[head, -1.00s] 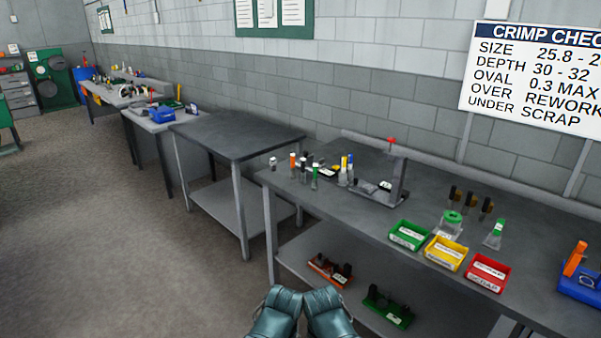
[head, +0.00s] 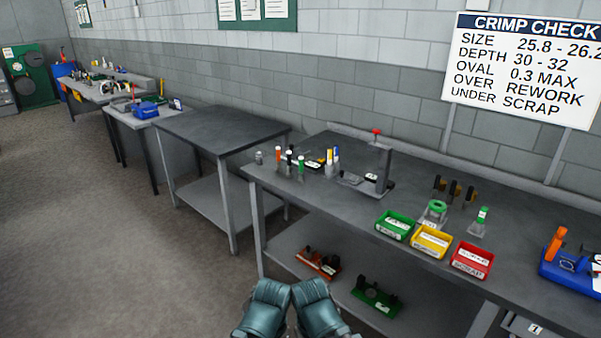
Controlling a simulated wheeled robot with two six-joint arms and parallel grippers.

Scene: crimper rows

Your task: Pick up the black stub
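A slim stub with a black top (head: 289,155) stands upright at the left part of the near grey bench (head: 345,205). It is between an orange-topped stub (head: 278,154) and a green-topped stub (head: 301,163). A small grey piece (head: 259,157) stands to their left. The stub is small in the picture, and its lower part is hard to make out. Two teal parts of my arms show at the bottom edge, well apart from the stub. Neither gripper can be made out in this view.
A grey stand with a red knob (head: 376,132) is right of the stubs. Green (head: 394,226), yellow (head: 431,242) and red (head: 472,261) bins line the front edge. Fixtures lie on the lower shelf. An empty table (head: 215,130) stands left; the floor (head: 110,235) is open.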

